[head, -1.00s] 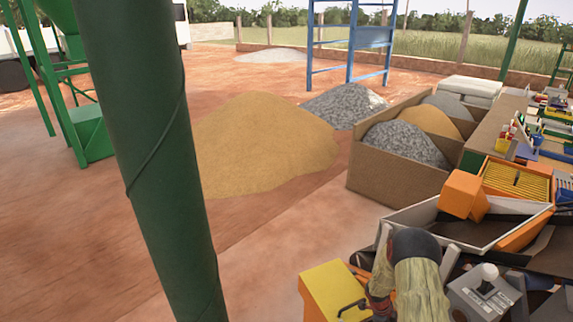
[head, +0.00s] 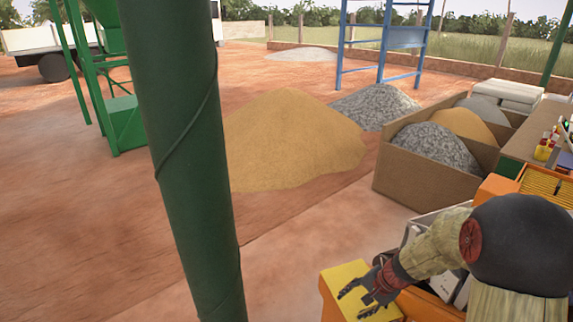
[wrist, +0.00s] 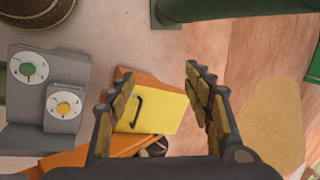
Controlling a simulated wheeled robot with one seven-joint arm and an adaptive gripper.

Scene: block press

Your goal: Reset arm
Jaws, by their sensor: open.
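My gripper (head: 368,296) is at the lower right in the head view, over the yellow box (head: 345,279). In the wrist view my gripper (wrist: 160,105) is open and empty, its two padded fingers spread wide apart. The yellow lid with a black handle shows between and beyond the fingers in the wrist view (wrist: 155,108). My arm stretches across the right of the head view and hides part of the machine behind it.
A green post (head: 185,150) stands close at the left of the head view. A sand heap (head: 290,140) and a wooden bin (head: 430,182) of gravel and sand lie beyond. Grey dial boxes (wrist: 45,95) are left in the wrist view. Open ground lies beside the post.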

